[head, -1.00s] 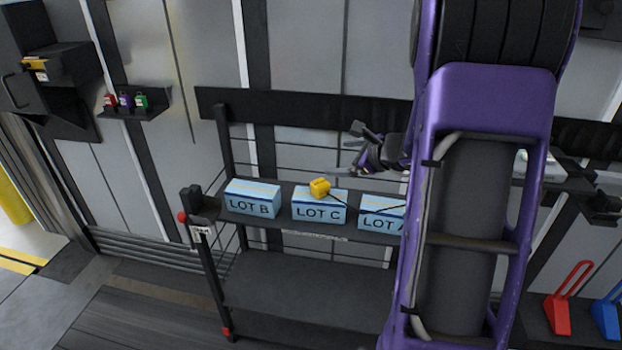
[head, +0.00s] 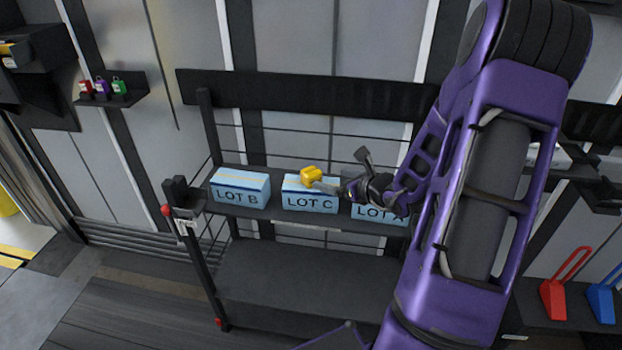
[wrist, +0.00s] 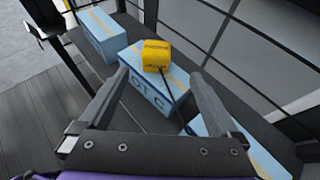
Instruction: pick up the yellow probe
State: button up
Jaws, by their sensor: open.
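The yellow probe (head: 311,174) is a small yellow block with a dark thin stem. It rests on top of the light blue LOT C box (head: 309,204) on the shelf. In the wrist view the probe (wrist: 156,56) lies ahead of my fingertips, with its stem running back toward my gripper between the fingers. My gripper (wrist: 163,85) is open and empty, with one finger on each side of the LOT C box in that picture. In the head view my gripper (head: 335,188) is just right of the probe, partly over the LOT C and LOT A boxes.
The LOT B box (head: 240,190) stands left of LOT C, and the LOT A box (head: 375,213) to the right, partly hidden by my arm. A dark shelf rack (head: 290,275) has posts and rear bars. Padlocks (head: 102,88) sit on a wall ledge.

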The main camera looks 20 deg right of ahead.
aim_at(313, 172)
jog(key=x, duration=0.4)
jog(key=shift+w+f, duration=0.15)
jog(key=shift+w, duration=0.2)
jog(key=shift+w+a+f+b, duration=0.2)
jog(key=shift+w+a, duration=0.1)
jog(key=shift+w, duration=0.55)
jog(key=shift+w+a+f+b, duration=0.1)
jog(key=shift+w+a+f, duration=0.15)
jog(key=shift+w, duration=0.55)
jog(key=shift+w+a+f+b, duration=0.15)
jog(key=shift+w+a, duration=0.2)
jog(key=shift+w, duration=0.5)
grip_shut()
